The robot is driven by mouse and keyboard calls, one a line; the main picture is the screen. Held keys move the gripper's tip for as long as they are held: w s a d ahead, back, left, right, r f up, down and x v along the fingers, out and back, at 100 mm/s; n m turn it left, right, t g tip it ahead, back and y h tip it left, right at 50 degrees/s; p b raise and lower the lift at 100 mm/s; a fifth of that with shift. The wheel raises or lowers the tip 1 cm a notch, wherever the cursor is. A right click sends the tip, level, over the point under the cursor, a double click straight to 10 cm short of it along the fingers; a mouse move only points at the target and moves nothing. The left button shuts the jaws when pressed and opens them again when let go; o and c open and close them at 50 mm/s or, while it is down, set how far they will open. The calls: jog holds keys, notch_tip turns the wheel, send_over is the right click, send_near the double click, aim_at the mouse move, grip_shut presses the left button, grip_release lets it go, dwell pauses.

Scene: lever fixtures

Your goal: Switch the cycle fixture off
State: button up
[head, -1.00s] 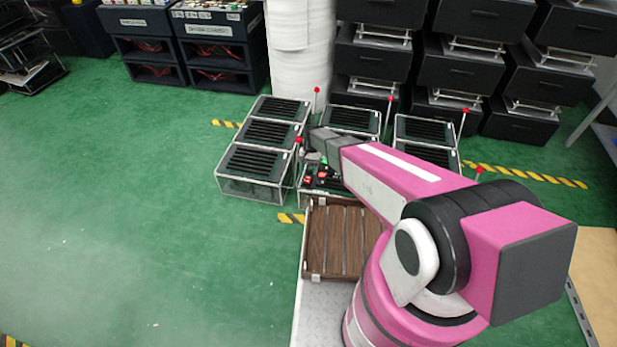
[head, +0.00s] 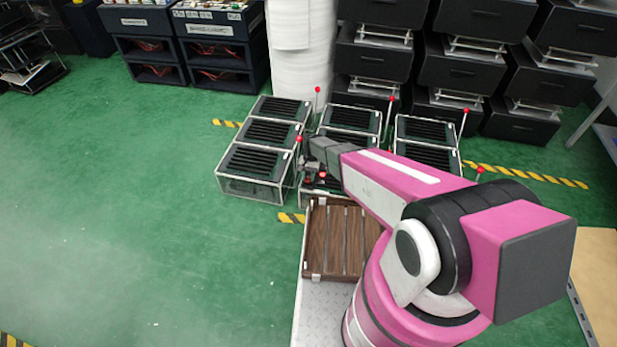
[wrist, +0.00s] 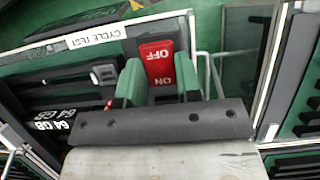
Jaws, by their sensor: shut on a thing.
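In the head view my gripper (head: 313,178) is at the near end of the middle row of fixtures, small and partly hidden by my arm. The switch's tilt is hard to judge.
Slotted black fixtures (head: 262,132) in wire frames stand in rows, with red-tipped rods (head: 317,90) rising close to my gripper. A brown slatted tray (head: 338,240) lies in front of my arm. Green floor is free at left. Black drawers (head: 375,50) stand behind.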

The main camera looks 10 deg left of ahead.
jog(key=shift+s, duration=0.1)
jog(key=t, duration=0.2)
jog(key=shift+s+r+t, duration=0.2)
jog(key=shift+s+t, duration=0.1)
jog(key=shift+s+t+h, duration=0.15)
jog(key=shift+t+h, duration=0.25)
jog(key=shift+t, duration=1)
jog(key=shift+f, duration=0.1)
jog(key=o, duration=0.9)
